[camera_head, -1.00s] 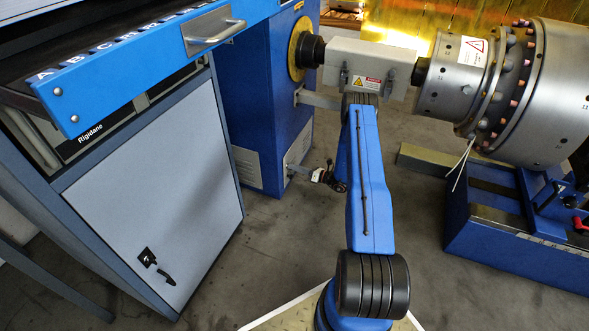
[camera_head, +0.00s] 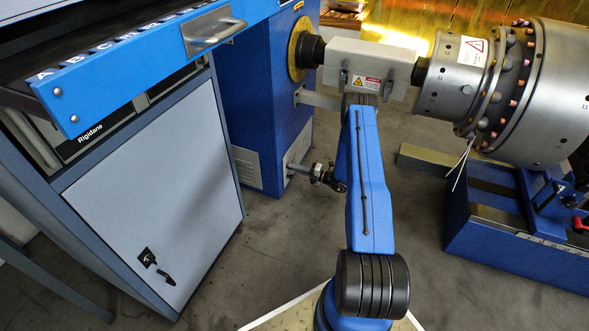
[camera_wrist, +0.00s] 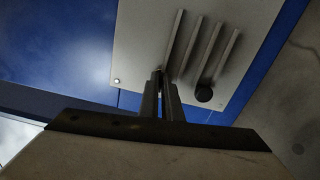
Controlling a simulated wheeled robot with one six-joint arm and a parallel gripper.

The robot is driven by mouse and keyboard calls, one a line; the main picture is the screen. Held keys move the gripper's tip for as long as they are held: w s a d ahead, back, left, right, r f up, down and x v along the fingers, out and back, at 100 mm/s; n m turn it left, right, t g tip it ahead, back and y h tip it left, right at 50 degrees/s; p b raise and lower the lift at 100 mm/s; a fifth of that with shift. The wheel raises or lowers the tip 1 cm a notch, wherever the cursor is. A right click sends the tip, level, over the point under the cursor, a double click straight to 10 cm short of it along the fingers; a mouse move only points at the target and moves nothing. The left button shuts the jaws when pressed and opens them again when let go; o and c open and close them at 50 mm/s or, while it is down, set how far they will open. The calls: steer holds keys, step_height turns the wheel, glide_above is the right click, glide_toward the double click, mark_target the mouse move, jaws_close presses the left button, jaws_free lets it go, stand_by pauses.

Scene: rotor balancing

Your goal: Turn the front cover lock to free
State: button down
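My gripper (camera_wrist: 160,78) shows in the wrist view as two dark fingers close together, their tips at a light grey panel (camera_wrist: 150,50). The tips close around a small part at the panel, which looks like the front cover lock; it is mostly hidden between them, so its turn position cannot be read. In the head view my gripper (camera_head: 298,169) reaches left to the grey louvred panel (camera_head: 299,148) low on the blue machine housing (camera_head: 245,95). The lock itself is too small to make out there.
The wrist view shows a round black part (camera_wrist: 203,95) below the panel's slots. A grey cabinet (camera_head: 150,190) with a black handle stands left, below a blue-edged tray (camera_head: 140,60). The large rotor (camera_head: 555,95) and its blue stand (camera_head: 515,235) are right.

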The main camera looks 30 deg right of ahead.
steer(key=shift+m, duration=0.6)
steer(key=shift+d, duration=0.1)
steer(key=c, duration=2)
jaws_free()
steer(key=v, duration=1.7)
steer(key=shift+s+d+f, duration=0.1)
steer(key=shift+s, duration=0.05)
